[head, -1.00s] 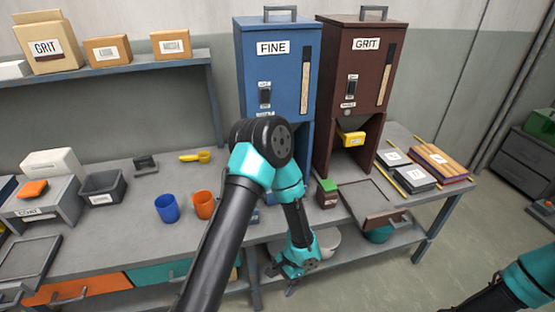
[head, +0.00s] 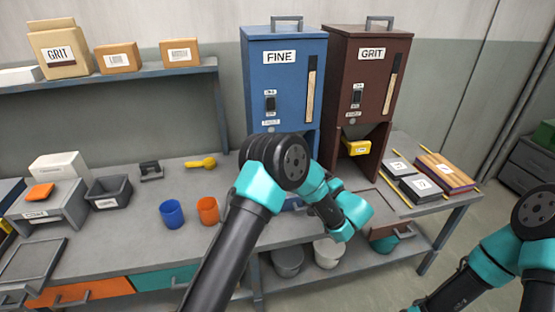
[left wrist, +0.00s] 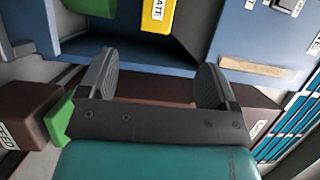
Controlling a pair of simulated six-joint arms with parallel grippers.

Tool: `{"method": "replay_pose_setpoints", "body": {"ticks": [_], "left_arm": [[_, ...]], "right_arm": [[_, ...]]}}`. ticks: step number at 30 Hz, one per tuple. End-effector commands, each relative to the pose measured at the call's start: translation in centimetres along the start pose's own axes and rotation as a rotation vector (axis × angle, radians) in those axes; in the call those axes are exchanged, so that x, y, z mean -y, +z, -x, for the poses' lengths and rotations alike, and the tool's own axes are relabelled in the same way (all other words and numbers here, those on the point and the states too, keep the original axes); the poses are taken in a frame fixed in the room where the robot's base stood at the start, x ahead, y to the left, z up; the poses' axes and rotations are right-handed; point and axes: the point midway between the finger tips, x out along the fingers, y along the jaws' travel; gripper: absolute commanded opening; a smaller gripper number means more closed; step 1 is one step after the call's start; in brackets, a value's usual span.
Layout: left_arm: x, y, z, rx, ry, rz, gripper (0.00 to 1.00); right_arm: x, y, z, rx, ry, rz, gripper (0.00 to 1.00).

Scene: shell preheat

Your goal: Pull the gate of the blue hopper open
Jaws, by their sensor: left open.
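The blue hopper (head: 284,75), labelled FINE, stands at the back of the bench; my left arm hides its lower front and gate in the head view. In the left wrist view a yellow gate (left wrist: 158,14) with a printed label shows at the top, against blue panels. My left gripper (left wrist: 157,68) is open, with nothing between its fingers, and points toward the gate, apart from it.
The brown GRIT hopper (head: 366,75) stands close on the right, with its own yellow gate (head: 356,147). A blue cup (head: 172,214) and orange cup (head: 208,210) stand left of my left arm. Dark packs (head: 420,187) lie at right.

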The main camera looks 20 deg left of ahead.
Motion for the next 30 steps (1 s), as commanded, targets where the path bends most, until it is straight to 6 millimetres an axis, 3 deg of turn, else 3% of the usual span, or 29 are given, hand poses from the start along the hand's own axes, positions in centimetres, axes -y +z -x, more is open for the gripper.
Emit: {"method": "replay_pose_setpoints", "body": {"ticks": [8,14,30], "left_arm": [[-0.1,0.1,-0.1,0.002,0.003,-0.003,0.84],[-0.2,0.1,-1.3,0.005,0.005,-0.003,0.84],[-0.2,0.2,-9.8,0.006,0.005,-0.004,0.84]], "right_arm": [[0.0,0.0,0.0,0.000,0.000,0.000,0.43],[0.0,0.0,0.0,0.000,0.000,0.000,0.43],[0.0,0.0,0.0,0.000,0.000,0.000,0.43]]}}
